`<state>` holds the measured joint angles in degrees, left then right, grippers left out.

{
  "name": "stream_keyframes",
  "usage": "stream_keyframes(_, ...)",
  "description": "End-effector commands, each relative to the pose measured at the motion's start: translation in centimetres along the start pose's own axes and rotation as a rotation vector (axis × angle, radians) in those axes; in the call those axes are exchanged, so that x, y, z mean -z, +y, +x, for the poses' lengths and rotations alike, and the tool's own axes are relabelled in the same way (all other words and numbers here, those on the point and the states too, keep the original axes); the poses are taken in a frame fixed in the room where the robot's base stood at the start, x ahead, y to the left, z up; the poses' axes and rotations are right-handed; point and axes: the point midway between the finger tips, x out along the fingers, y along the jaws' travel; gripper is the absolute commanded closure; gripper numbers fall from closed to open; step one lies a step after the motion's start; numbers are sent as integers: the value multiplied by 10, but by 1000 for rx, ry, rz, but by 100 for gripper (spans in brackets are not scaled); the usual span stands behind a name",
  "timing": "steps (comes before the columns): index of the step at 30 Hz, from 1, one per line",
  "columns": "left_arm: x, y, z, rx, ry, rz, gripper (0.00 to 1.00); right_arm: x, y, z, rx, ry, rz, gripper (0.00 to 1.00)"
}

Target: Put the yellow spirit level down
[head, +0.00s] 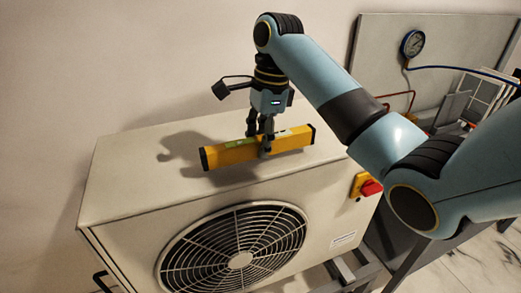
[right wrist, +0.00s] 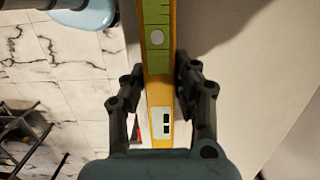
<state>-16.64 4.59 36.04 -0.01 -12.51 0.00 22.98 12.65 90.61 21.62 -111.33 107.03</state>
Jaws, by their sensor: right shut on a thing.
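The yellow spirit level (head: 229,153) has black end caps and a green strip. It is just over the top of the beige outdoor unit (head: 130,185) in the head view. My right gripper (head: 260,145) is shut on the level near its middle. I cannot tell for sure whether the level touches the unit's top. In the right wrist view the level (right wrist: 158,85) runs upright between the two fingers of my right gripper (right wrist: 158,85), with a green label and a white label showing. My left gripper is not in view.
A round gauge (head: 412,43) with a blue hose is on a panel at the back right. The unit's top is clear around the level.

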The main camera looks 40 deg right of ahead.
Motion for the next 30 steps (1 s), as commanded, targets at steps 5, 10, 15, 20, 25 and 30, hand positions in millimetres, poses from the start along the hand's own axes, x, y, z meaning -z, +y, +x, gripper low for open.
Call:
stream_keyframes(5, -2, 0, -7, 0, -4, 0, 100, 3, 0, 21, 0, -2, -1, 100)
stream_keyframes(10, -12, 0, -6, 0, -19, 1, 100, 3, 0, 23, 1, -1, -1, 100)
stream_keyframes(15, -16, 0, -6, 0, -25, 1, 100, 4, 0, 25, 0, -1, 0, 100)
stream_keyframes(20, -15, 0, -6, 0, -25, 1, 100, 4, 0, 26, -1, -1, 0, 55)
stream_keyframes(25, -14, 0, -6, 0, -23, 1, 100, 4, 0, 26, 0, -1, 0, 50)
stream_keyframes(30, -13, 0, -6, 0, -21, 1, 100, 4, 0, 23, 1, -1, 0, 50)
